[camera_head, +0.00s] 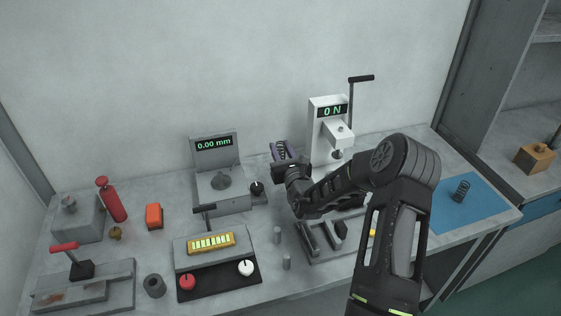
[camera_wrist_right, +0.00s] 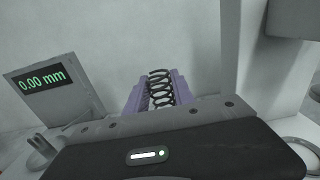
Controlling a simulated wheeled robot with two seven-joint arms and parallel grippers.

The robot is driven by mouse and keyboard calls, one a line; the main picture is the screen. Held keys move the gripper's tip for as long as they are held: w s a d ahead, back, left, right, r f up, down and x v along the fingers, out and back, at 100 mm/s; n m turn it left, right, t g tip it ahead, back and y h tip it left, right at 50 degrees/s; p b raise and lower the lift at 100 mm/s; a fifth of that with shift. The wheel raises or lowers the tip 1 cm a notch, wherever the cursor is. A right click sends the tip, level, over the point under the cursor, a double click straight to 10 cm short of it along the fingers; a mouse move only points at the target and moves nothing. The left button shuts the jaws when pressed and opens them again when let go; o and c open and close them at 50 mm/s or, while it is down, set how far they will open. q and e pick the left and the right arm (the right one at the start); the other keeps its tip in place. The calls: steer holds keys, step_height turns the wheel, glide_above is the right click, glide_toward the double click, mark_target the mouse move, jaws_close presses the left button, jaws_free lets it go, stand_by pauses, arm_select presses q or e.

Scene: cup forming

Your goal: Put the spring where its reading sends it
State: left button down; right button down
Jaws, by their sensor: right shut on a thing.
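My right gripper (camera_head: 283,152) is shut on a dark coil spring (camera_wrist_right: 160,88). Its purple fingers stand on either side of the coils in the right wrist view. It holds the spring raised between two gauges at the back of the bench. The white force tester (camera_head: 328,130), reading "0 N", is just to the right. The grey height gauge (camera_head: 216,180), reading "0.00 mm", is to the left; its display (camera_wrist_right: 44,82) also shows in the right wrist view. Another dark spring (camera_head: 461,191) stands on a blue mat (camera_head: 478,205) at the right. My left gripper is out of view.
A control box (camera_head: 211,250) with a yellow-green bar display and red and white knobs stands at the front. A grey fixture (camera_head: 318,245) is partly hidden by my right arm. A lever press (camera_head: 85,285), red cylinder (camera_head: 111,199) and orange block (camera_head: 153,216) are at left.

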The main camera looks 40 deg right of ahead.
steer(key=shift+f, duration=0.2)
step_height(320, 180, down, 4)
steer(key=shift+f, duration=0.1)
stand_by(0.3)
